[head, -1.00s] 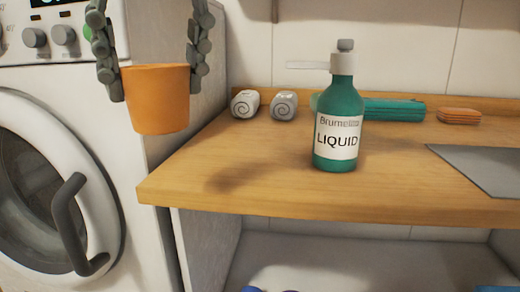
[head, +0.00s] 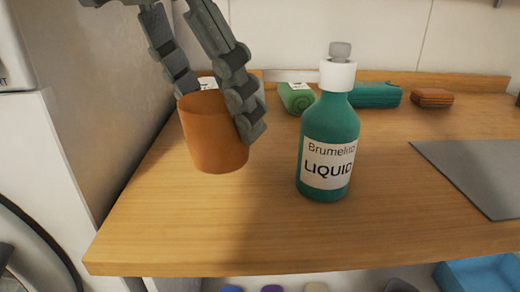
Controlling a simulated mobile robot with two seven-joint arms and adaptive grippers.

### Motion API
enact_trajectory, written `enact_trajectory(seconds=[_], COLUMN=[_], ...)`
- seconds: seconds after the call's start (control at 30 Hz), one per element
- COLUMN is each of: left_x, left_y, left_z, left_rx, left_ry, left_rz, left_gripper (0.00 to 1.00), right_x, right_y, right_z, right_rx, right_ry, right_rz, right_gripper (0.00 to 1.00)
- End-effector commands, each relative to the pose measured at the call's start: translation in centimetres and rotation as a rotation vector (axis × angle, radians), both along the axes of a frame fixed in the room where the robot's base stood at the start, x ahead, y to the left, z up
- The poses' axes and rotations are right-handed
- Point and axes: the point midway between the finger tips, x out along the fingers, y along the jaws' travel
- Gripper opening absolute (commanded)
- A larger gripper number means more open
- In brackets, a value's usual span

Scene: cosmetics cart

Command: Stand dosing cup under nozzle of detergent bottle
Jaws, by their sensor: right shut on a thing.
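The orange dosing cup (head: 208,135) is upright, with a slight tilt, at the left of the wooden counter, left of the bottle and apart from it. My right gripper (head: 218,118) reaches down from the top and is shut on the cup, one finger on each side. The cup seems held a little above the counter. The teal detergent bottle (head: 328,133) stands upright on the counter with its label facing me. Its white collar and grey top (head: 339,62) show, but I cannot make out the nozzle spout. My left gripper is not in view.
The wooden counter (head: 250,240) is clear in front of cup and bottle. Behind are a green roll (head: 296,98), a teal folded cloth (head: 375,96) and an orange one (head: 432,97). A grey mat (head: 480,175) lies right. A washing machine stands left.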

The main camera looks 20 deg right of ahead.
Motion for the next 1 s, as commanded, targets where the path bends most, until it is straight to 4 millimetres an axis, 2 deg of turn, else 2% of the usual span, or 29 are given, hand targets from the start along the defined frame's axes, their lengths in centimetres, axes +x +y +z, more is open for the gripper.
enact_trajectory(seconds=[0.2,0.43,0.57,0.8,1.0], left_x=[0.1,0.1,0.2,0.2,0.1], left_y=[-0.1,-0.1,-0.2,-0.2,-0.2], left_z=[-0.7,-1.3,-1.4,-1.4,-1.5], left_rx=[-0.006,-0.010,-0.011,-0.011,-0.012], left_ry=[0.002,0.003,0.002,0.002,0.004], left_rz=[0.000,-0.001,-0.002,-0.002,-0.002], left_gripper=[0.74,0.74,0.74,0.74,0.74], right_x=[3.7,6.4,6.8,6.8,6.8], right_y=[-3.7,-6.2,-6.7,-6.7,-6.6], right_z=[-3.1,-5.3,-6.0,-9.2,-9.7], right_rx=[0.002,0.002,0.000,0.001,0.002], right_ry=[0.006,0.003,0.002,0.004,0.001], right_rz=[-0.003,-0.001,0.002,0.003,0.002], right_gripper=[0.35,0.35,0.35,0.35,0.35])
